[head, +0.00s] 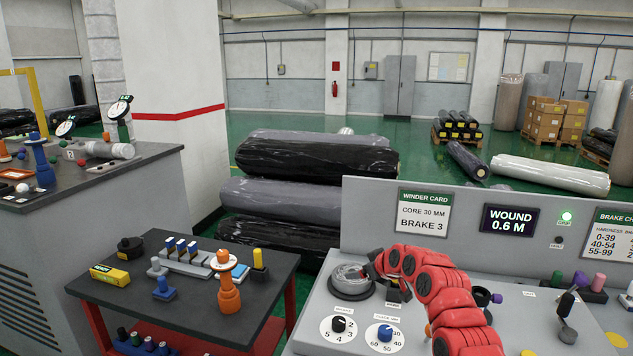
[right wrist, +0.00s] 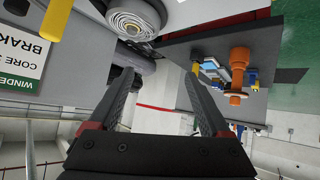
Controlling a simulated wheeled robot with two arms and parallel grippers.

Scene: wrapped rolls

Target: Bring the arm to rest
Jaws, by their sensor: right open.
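My right arm, red, reaches in from the bottom right of the head view over the grey winder console (head: 520,290). Its gripper (head: 374,266) is beside the round spindle with a grey wound roll (head: 352,280); in the head view the fingers are small and partly hidden by the arm. In the right wrist view, which looks upside down, the gripper (right wrist: 157,85) has its two dark fingers spread with nothing between them. The wound roll (right wrist: 135,20) shows beyond the fingertips there, apart from them. My left gripper is not in view.
A dark side table (head: 200,310) at the left holds an orange tool (head: 229,285), a yellow box (head: 110,275) and several small parts. The console carries two dials (head: 385,333), a black lever (head: 567,305) and an upright panel reading "WOUND 0.6 M" (head: 510,219). Wrapped rolls (head: 310,160) lie behind.

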